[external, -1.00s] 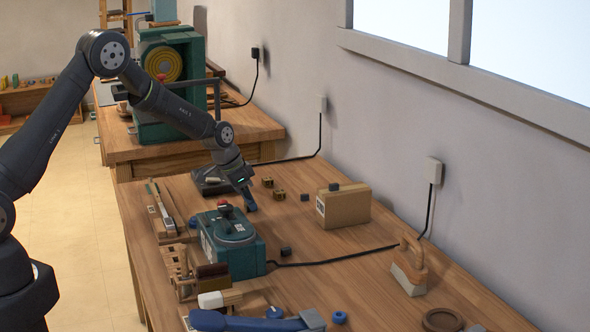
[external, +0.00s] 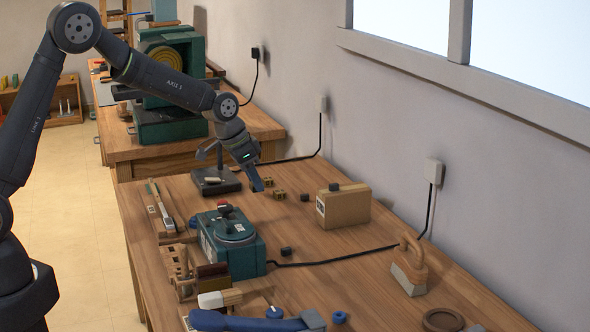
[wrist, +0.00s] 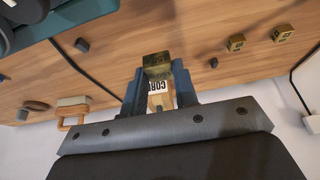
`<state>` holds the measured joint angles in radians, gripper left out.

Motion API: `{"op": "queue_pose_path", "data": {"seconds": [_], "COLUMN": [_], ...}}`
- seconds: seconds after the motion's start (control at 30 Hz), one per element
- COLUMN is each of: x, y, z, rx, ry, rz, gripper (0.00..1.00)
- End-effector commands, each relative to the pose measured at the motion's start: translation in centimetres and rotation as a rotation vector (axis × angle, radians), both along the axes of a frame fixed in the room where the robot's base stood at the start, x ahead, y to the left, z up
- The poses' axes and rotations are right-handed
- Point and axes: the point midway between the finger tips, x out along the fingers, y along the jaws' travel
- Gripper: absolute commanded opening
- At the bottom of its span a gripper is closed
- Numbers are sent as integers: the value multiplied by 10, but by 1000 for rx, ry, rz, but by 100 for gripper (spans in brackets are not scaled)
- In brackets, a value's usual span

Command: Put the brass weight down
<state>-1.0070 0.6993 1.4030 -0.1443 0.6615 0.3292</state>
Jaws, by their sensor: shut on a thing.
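The brass weight (wrist: 156,66) is a small brass block, held between the blue fingertips of my gripper (wrist: 158,84) in the wrist view. In the external view my gripper (external: 258,186) points down above the workbench (external: 350,265), near its far end, and the held weight cannot be made out there. Two other brass blocks, one nearer (external: 279,194) and one farther (external: 268,182), sit on the bench to the right of my fingers. They also show at the right of the wrist view, one (wrist: 236,42) and the other (wrist: 283,32).
A cardboard box (external: 345,208) with a dark cube (external: 334,187) on top stands to the right. Other dark cubes (external: 304,197) (external: 286,252) lie on the bench. A teal machine (external: 236,258) stands nearer, and a black stand (external: 215,183) is left of my gripper. A black cable (external: 345,256) crosses the bench.

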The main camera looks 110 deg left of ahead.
Motion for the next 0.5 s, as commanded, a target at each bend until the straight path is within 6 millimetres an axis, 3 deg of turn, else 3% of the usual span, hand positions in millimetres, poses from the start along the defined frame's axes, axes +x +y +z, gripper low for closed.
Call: {"op": "queue_pose_path", "data": {"seconds": [0.3, 0.4, 0.5], "x": [77, 92, 93], "y": [14, 16, 25], "z": [4, 4, -1], "rx": [1, 1, 1], "ry": [0, 0, 1], "rz": [4, 8, 13], "gripper": [1, 1, 1]}}
